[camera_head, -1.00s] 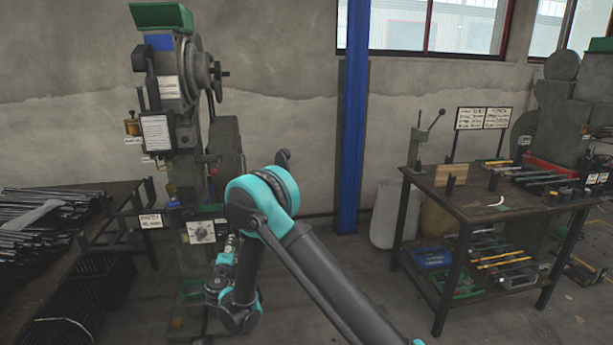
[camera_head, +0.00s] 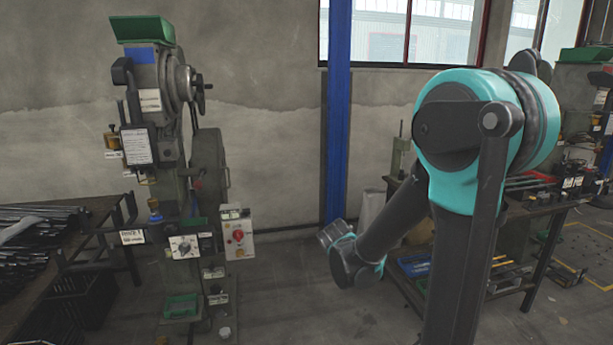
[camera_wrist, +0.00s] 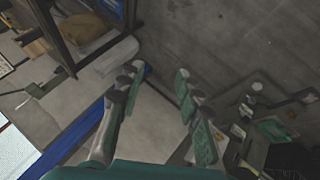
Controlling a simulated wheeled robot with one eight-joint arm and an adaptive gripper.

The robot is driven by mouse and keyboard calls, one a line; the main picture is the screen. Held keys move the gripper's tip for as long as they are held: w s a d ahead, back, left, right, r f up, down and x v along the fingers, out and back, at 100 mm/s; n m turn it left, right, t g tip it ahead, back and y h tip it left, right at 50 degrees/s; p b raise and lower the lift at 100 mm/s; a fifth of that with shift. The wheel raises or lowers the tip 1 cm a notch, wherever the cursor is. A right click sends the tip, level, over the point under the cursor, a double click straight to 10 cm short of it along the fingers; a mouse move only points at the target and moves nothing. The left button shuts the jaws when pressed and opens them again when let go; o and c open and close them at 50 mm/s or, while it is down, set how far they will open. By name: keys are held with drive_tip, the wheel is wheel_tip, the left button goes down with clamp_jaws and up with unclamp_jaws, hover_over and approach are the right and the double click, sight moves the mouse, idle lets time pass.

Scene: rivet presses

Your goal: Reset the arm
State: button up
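My arm (camera_head: 470,130), dark grey with turquoise joints, is raised and folded at the right of the head view. Its elbow is high, and its far end (camera_head: 350,255) hangs in front of the gap between the press and the right-hand table. In the wrist view my gripper (camera_wrist: 157,76) is open, its two fingers apart with nothing between them. Its fingers do not show clearly in the head view.
A green-grey rivet press (camera_head: 180,150) stands at the left, next to a table of dark rods (camera_head: 30,235). A blue post (camera_head: 338,110) stands at the wall. A worktable (camera_head: 520,208) at the right is partly hidden by my arm. Floor between is clear.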

drive_tip(key=s+d+f+m+g+y, duration=0.1)
drive_tip(key=s+d+f+m, duration=0.1)
drive_tip(key=s, duration=0.8)
drive_tip(key=s+d+f+m+g+y, duration=0.2)
drive_tip(key=s+d+m, duration=0.1)
drive_tip(key=s, duration=0.7)
drive_tip(key=shift+s+d, duration=0.35)
drive_tip(key=shift+s, duration=0.05)
